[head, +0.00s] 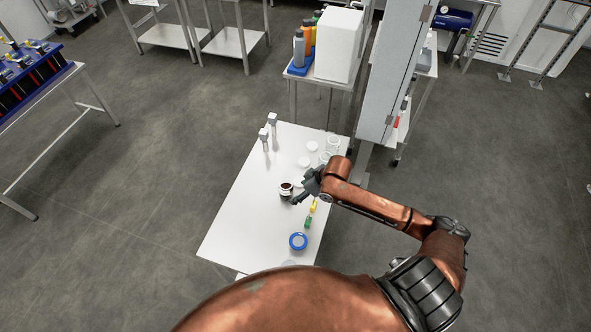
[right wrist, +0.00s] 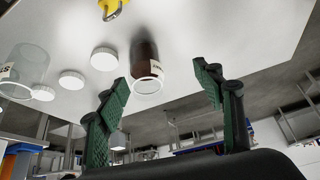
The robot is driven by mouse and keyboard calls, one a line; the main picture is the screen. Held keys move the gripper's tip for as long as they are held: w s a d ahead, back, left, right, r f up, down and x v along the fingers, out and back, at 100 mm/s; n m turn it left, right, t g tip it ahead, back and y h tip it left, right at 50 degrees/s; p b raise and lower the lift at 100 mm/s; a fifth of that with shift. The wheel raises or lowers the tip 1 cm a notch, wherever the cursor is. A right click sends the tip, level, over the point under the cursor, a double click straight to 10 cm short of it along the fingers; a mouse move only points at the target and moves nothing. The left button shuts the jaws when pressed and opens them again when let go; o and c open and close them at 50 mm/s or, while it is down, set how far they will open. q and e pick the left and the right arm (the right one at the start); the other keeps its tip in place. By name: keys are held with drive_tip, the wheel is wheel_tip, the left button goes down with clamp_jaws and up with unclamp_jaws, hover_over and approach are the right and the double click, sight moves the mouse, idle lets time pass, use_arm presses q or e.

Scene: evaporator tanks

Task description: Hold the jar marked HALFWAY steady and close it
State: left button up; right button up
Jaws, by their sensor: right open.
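A jar with dark brown contents and a white label (head: 286,191) stands on the white table (head: 238,215). It also shows in the right wrist view (right wrist: 145,62), with a pale rim at its mouth and no lid seen on it; its label is too small to read. My right gripper (head: 298,195) is at the right side of this jar. In the right wrist view its two green fingers (right wrist: 168,105) are spread apart and empty, with the jar beyond and between them. White round lids (head: 304,162) lie behind on the table. My left gripper is not in view.
Clear empty jars (head: 333,144) stand near the back right corner. A yellow padlock (head: 313,206), a green item (head: 308,222) and a blue ring (head: 298,241) lie toward the front. Two grey upright pieces (head: 264,137) stand at the left edge. The table's left front is clear.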

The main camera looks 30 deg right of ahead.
drive_tip(key=s+f+m+h, duration=0.1)
drive_tip(key=s+f+m, duration=0.15)
drive_tip(key=s, duration=0.55)
drive_tip(key=s+d+f+m+g+h+b, duration=0.1)
drive_tip(key=s+f, duration=0.3)
drive_tip(key=s, duration=0.3)
drive_tip(key=s+f+m+h, duration=0.1)
drive_tip(key=s+f+m, duration=0.15)
drive_tip(key=s, duration=0.55)
drive_tip(key=s+f+n+g+b, duration=0.1)
drive_tip(key=s+f+b, duration=0.25)
drive_tip(key=f, duration=1.45)
drive_tip(key=s+f+g+b, duration=0.1)
drive_tip(key=s+f+b, duration=0.25)
drive_tip(key=f, duration=1.45)
use_arm(q)
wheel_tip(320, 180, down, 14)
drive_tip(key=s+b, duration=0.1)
drive_tip(key=b, duration=0.4)
drive_tip(key=shift+b, duration=0.3)
use_arm(e)
drive_tip(key=s+f+g, duration=0.1)
drive_tip(key=s+f, duration=1.7)
drive_tip(key=f, duration=0.1)
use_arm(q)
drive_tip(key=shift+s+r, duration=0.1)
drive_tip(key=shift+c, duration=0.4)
use_arm(e)
drive_tip(key=shift+s+f, duration=0.1)
drive_tip(key=shift+c, duration=0.3)
